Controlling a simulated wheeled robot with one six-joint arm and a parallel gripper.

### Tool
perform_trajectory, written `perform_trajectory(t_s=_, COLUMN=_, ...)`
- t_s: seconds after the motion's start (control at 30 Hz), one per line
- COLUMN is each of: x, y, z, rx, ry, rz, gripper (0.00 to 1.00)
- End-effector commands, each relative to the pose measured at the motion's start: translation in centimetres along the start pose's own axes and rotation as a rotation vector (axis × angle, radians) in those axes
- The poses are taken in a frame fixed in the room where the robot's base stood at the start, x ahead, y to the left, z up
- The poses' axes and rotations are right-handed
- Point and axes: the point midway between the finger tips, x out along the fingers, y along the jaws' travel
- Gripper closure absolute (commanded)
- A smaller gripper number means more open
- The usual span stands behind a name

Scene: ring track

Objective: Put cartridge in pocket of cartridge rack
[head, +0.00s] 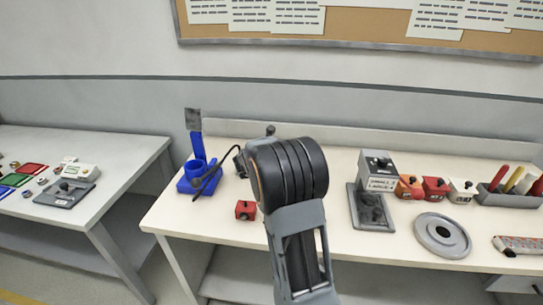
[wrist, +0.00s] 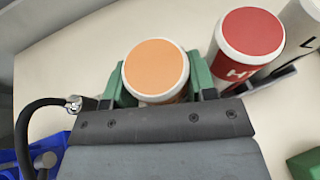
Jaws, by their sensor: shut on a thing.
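In the wrist view my gripper (wrist: 160,84) is shut on an orange-topped cartridge (wrist: 156,66) with a white rim, its green fingers on either side. A red cylinder (wrist: 249,34) marked H and a white cylinder (wrist: 304,28) marked L stand to the right. A dark grey edge (wrist: 270,82), perhaps part of the rack, shows beside them. No empty pocket is visible. In the head view my arm hides the gripper and cartridge.
On the bench (head: 330,232) stand a blue holder (head: 197,172), a small red block (head: 245,210), a grey device (head: 376,172), several small boxes, a grey disc (head: 442,235) and a tool tray (head: 510,199). A green object (wrist: 305,165) shows at lower right in the wrist view.

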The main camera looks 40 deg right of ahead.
Motion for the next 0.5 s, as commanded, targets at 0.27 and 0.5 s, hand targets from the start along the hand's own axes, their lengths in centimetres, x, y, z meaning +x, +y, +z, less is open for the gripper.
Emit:
perform_trajectory(t_s=0.27, x=0.19, y=-0.12, z=-0.26, rx=0.001, ry=0.0, rz=-0.002, gripper=0.38)
perform_trajectory(t_s=0.5, x=0.12, y=-0.15, z=-0.05, rx=0.001, ry=0.0, rz=-0.003, gripper=0.38)
